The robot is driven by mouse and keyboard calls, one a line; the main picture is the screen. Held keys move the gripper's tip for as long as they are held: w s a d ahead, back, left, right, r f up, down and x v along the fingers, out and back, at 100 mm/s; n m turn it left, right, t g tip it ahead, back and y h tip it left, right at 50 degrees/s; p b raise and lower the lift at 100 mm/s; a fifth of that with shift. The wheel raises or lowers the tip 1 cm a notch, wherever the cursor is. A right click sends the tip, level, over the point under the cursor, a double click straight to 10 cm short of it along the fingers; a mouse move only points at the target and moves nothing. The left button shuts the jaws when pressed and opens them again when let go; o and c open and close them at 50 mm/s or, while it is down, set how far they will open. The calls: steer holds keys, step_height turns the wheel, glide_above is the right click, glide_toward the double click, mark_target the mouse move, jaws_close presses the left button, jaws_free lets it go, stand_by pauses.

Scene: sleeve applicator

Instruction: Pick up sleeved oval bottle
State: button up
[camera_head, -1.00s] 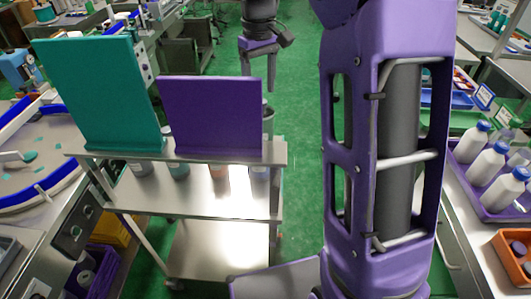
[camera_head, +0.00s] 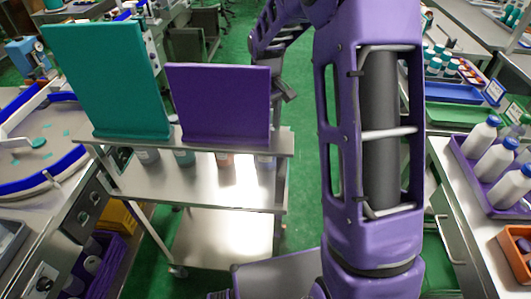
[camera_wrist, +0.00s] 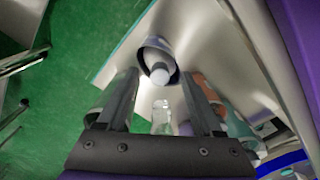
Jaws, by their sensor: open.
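In the wrist view, my gripper (camera_wrist: 160,95) is open, with its two dark fingers spread apart. A white-capped bottle with a grey body (camera_wrist: 157,62) stands on a metal shelf ahead, in the gap between the fingertips; the fingers are not closed on it. A clear bottle (camera_wrist: 162,116) shows nearer, between the fingers. In the head view, several bottles stand in a row on the cart shelf, including a grey-blue one at the right end (camera_head: 265,162). Their upper parts are hidden by the top shelf. I cannot tell for certain which is the sleeved oval bottle. My fingertips are hidden behind the purple panel there.
The metal cart (camera_head: 230,196) carries an upright teal panel (camera_head: 107,80) and an upright purple panel (camera_head: 218,103). Green floor (camera_head: 302,170) is open beside the cart.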

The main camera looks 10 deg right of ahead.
step_height(320, 180, down, 3)
steer(key=shift+r, duration=0.2)
jaws_close()
stand_by(1.3)
